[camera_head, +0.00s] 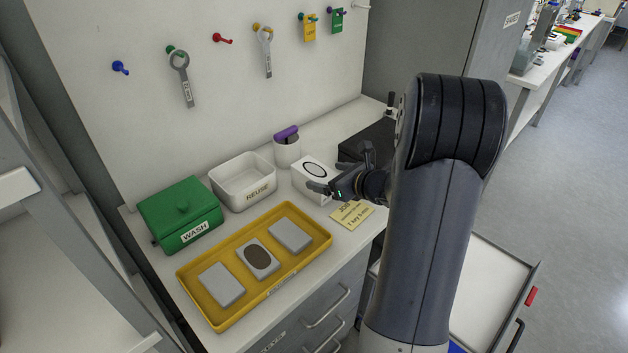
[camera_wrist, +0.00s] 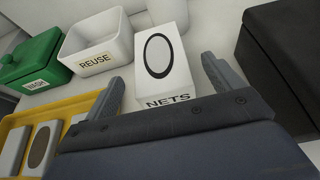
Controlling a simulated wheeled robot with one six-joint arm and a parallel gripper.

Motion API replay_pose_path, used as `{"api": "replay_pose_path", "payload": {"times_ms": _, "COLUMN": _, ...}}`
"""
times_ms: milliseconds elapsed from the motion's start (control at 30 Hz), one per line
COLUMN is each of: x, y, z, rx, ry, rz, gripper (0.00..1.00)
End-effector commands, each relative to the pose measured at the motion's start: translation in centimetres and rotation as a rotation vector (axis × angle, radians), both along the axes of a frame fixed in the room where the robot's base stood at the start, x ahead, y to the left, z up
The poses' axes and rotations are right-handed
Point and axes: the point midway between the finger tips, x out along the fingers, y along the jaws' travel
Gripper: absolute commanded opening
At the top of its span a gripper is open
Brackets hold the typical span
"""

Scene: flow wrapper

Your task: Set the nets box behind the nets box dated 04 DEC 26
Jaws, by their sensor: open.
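A white nets box (camera_head: 313,177) with a black oval on it stands on the counter, right of the white REUSE bin. In the wrist view the nets box (camera_wrist: 162,58) shows its oval and the printed word NETS. My gripper (camera_head: 339,172) is open at the box's right side. In the wrist view my gripper (camera_wrist: 165,85) has its two fingers apart, one on each side of the lower part of the box. I cannot tell whether they touch it. No box with the date 04 DEC 26 is readable in either view.
A yellow tray (camera_head: 214,318) with grey blocks lies at the counter's front. A green WASH box (camera_head: 180,210), the REUSE bin (camera_head: 243,183) and a white cup (camera_head: 287,152) stand behind it. A black case (camera_head: 366,140) is right of the box. A yellow note (camera_head: 351,215) lies in front.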

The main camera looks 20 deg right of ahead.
Motion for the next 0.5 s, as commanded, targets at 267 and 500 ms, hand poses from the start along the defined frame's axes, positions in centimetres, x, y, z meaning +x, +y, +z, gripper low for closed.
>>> {"api": "replay_pose_path", "payload": {"times_ms": 267, "x": 3.5, "y": 1.4, "z": -1.3, "rx": 0.0, "ry": 0.0, "rz": 0.001, "gripper": 0.87}}
{"api": "replay_pose_path", "payload": {"times_ms": 500, "x": 3.8, "y": 1.6, "z": -1.5, "rx": 0.0, "ry": 0.0, "rz": 0.0, "gripper": 0.87}}
